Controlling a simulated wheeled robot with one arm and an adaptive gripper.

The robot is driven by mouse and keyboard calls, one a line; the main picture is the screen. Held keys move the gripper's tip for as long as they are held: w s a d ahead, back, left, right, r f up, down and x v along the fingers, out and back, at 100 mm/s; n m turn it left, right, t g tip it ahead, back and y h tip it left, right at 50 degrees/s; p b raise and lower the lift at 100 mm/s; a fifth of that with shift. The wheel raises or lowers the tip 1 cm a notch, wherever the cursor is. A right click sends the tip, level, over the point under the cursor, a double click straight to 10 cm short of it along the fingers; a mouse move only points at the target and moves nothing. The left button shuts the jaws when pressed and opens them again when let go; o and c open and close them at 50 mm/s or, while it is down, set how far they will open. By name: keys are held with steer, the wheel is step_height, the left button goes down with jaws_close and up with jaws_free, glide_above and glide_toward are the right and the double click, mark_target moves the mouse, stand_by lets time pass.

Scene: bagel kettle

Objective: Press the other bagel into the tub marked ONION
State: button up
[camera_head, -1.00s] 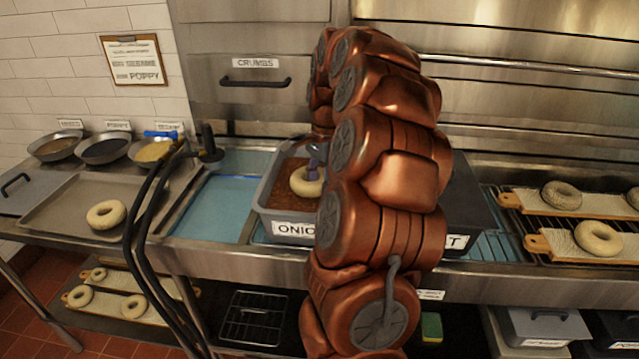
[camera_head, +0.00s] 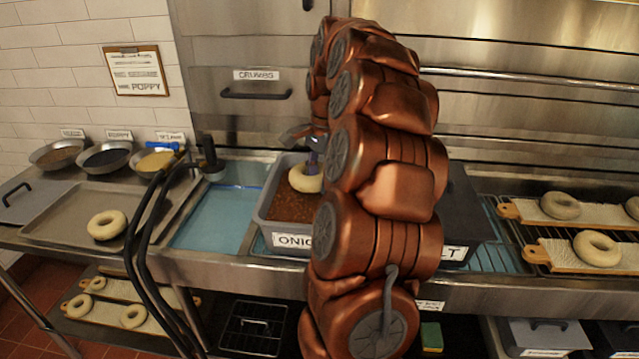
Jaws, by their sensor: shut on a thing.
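A pale bagel (camera_head: 304,179) is at the grey tub marked ONION (camera_head: 268,224), over its brown flake filling, toward the back right. My gripper (camera_head: 314,160) is above it and shut on it, with the fingers partly hidden behind my copper-coloured arm. The right side of the tub and part of its label are also hidden by the arm. I cannot tell whether the bagel touches the flakes. Another bagel (camera_head: 106,225) lies on the metal tray (camera_head: 60,215) at the left.
A dark tub with a label ending in LT (camera_head: 462,215) stands right of the arm. Bagels lie on boards (camera_head: 555,254) at the far right. Several bowls (camera_head: 108,157) stand at the back left. Black hoses (camera_head: 150,230) cross in front. A clipboard (camera_head: 137,70) reads POPPY.

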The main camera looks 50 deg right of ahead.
steer(key=shift+r+p, duration=0.65)
steer(key=shift+r, duration=1.95)
